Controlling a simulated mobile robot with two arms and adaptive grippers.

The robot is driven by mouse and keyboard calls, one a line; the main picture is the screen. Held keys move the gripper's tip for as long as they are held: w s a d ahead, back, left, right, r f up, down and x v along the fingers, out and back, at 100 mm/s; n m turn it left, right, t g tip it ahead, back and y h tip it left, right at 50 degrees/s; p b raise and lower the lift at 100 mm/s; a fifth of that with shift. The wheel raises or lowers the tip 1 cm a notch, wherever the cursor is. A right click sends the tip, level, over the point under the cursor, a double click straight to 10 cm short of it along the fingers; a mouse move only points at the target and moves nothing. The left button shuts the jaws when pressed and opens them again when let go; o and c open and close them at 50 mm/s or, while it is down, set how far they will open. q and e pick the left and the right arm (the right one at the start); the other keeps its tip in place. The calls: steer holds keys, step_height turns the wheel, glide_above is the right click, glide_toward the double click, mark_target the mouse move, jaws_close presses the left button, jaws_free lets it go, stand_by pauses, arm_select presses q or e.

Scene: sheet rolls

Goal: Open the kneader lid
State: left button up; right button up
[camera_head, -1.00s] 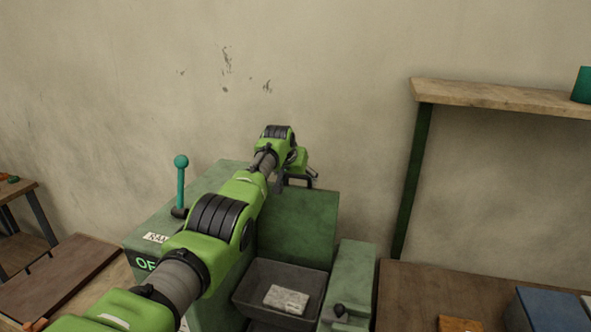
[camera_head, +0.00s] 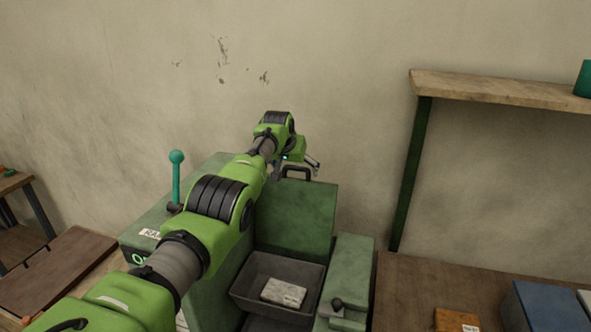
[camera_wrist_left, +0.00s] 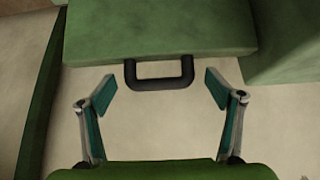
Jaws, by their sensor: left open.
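The kneader lid (camera_head: 293,215) is a green panel standing raised behind the dark tub. Its dark handle (camera_head: 296,172) is on the top edge and also shows in the left wrist view (camera_wrist_left: 160,80). My left gripper (camera_head: 313,163) is open just above and behind the handle. In the left wrist view its two teal-padded fingers (camera_wrist_left: 160,86) are spread to either side of the handle, with clear gaps and no contact visible. The kneader's grey tub (camera_head: 250,308) is uncovered and holds a pale block (camera_head: 284,292). My right gripper is not in view.
A teal-knobbed lever (camera_head: 177,180) stands on the kneader's left side. A wooden shelf (camera_head: 500,88) is on the right, above a brown table (camera_head: 405,290) with a blue box (camera_head: 548,305).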

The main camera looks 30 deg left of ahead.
arm_select(q)
steer(key=shift+w+f, duration=0.15)
steer(key=shift+v, duration=1.2)
steer(key=v, duration=1)
